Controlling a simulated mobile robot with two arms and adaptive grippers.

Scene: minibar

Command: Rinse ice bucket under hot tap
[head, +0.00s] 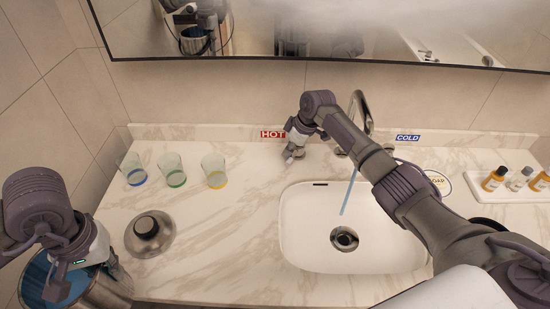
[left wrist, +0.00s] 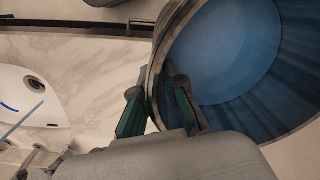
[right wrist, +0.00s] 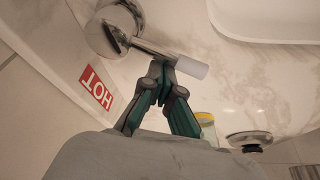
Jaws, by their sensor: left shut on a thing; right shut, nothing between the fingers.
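The metal ice bucket (head: 105,290) with a blue inside is at the lower left, by the counter's left front edge. My left gripper (head: 112,265) is shut on its rim; the left wrist view shows the fingers (left wrist: 160,95) on either side of the bucket wall (left wrist: 165,45). My right gripper (head: 296,140) is shut and empty at the hot tap handle (head: 290,156), below the red HOT label (head: 272,134). In the right wrist view its closed fingertips (right wrist: 162,75) are close to the handle's lever (right wrist: 165,52); contact is unclear. A blue water stream (head: 349,190) runs from the spout (head: 360,103) into the sink (head: 310,260).
A round metal lid (head: 130,237) with a black knob lies left of the sink. Several glasses stand behind it, including a yellow-based one (head: 214,170). A tray (head: 480,194) of small bottles is at the right. My right arm crosses over the sink's right side.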

